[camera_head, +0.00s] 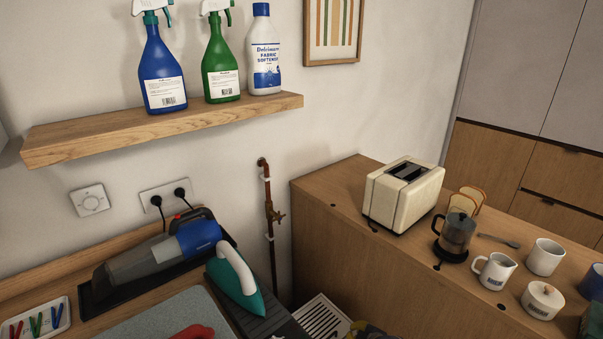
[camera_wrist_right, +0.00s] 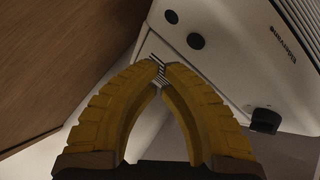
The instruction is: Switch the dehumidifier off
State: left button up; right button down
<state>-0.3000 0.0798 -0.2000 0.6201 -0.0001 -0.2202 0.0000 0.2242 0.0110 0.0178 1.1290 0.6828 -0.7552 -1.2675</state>
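The dehumidifier, a white box with a slatted top (camera_head: 322,318), stands on the floor between the ironing board and the wooden counter in the head view, cut off by the bottom edge. In the right wrist view the white body (camera_wrist_right: 235,50) is close, with two round black buttons or knobs on it and dark lettering. My right gripper (camera_wrist_right: 158,66) has yellow fingers whose tips come together in front of the white body, near a slatted part; nothing shows held. Contact cannot be told. In the head view only a small part of it (camera_head: 359,327) shows. My left gripper is not in view.
The wooden counter (camera_head: 340,230) with toaster (camera_head: 403,195), coffee press (camera_head: 456,235) and cups stands right of the dehumidifier. A teal iron (camera_head: 240,285) and handheld vacuum (camera_head: 160,256) are at left. A pipe (camera_head: 270,215) runs down the wall behind. A red thing (camera_head: 195,332) is cut off below.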

jog(key=shift+r, duration=2.05)
